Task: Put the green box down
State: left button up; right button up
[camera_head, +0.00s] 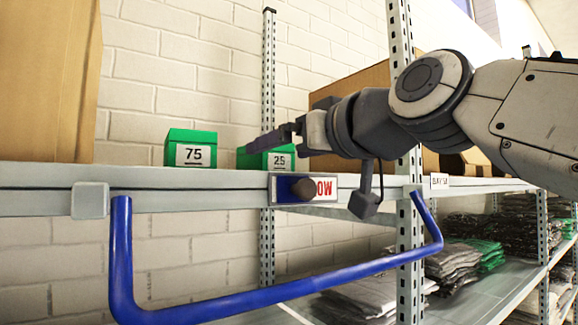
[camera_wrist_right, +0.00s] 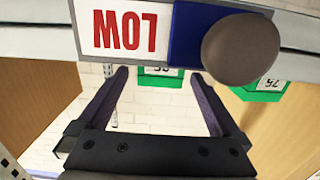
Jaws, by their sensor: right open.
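A green box labelled 25 (camera_head: 280,160) stands upright on the upper shelf, partly hidden in the head view by my right gripper (camera_head: 258,144). A second green box labelled 75 (camera_head: 191,147) stands on the same shelf to its left. In the right wrist view, which is upside down, my right gripper's two fingers (camera_wrist_right: 160,77) are spread apart. The box labelled 25 (camera_wrist_right: 160,82) shows between the fingertips, and I cannot tell whether they touch it. The box labelled 75 (camera_wrist_right: 264,92) shows outside the fingers at right. My left gripper is not in view.
The shelf's front edge (camera_head: 150,178) carries a LOW sign (camera_head: 323,188) with a dark round knob (camera_head: 303,189). A blue bar (camera_head: 270,294) crosses below. Large cardboard boxes flank the green ones at left (camera_head: 45,80) and right (camera_head: 365,85). Folded garments (camera_head: 455,265) lie lower.

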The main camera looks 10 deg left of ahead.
jog(key=b+v, duration=0.2)
jog(key=v, duration=0.5)
jog(key=shift+b, duration=0.3)
jog(key=shift+s, duration=0.1)
jog(key=p+x, duration=0.6)
jog(key=x, duration=0.6)
jog(key=shift+a, duration=0.1)
jog(key=shift+r, duration=1)
